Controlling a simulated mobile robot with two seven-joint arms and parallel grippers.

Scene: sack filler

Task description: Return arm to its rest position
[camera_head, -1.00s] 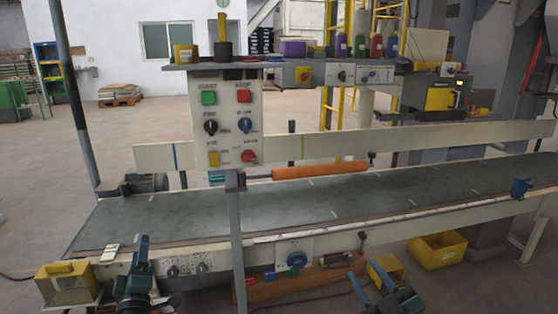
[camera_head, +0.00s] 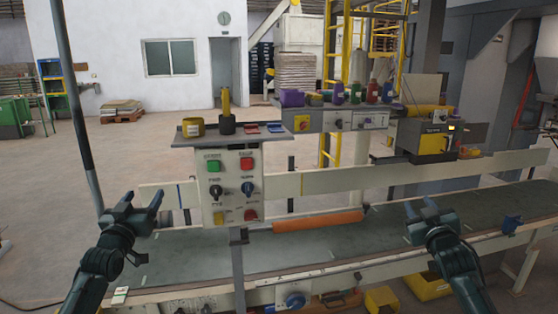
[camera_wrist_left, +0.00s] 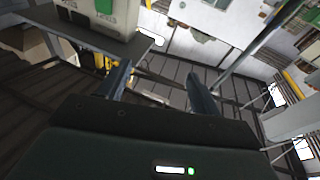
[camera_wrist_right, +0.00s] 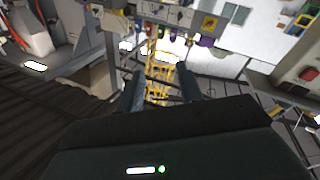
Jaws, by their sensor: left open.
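My left gripper (camera_head: 141,202) is raised in front of the left end of the conveyor, with its arm coming up from the lower left. Its two fingers stand apart and empty in the left wrist view (camera_wrist_left: 160,88). My right gripper (camera_head: 421,208) is raised in front of the right part of the conveyor. Its fingers stand apart with nothing between them in the right wrist view (camera_wrist_right: 161,90). Neither gripper is seen touching anything.
The conveyor belt (camera_head: 382,228) runs across the front. A control panel (camera_head: 231,186) on a post stands between my arms. An orange roller (camera_head: 318,221) lies along the belt. A shelf (camera_head: 345,121) with bottles is behind. A yellow bin (camera_head: 428,285) is at the lower right.

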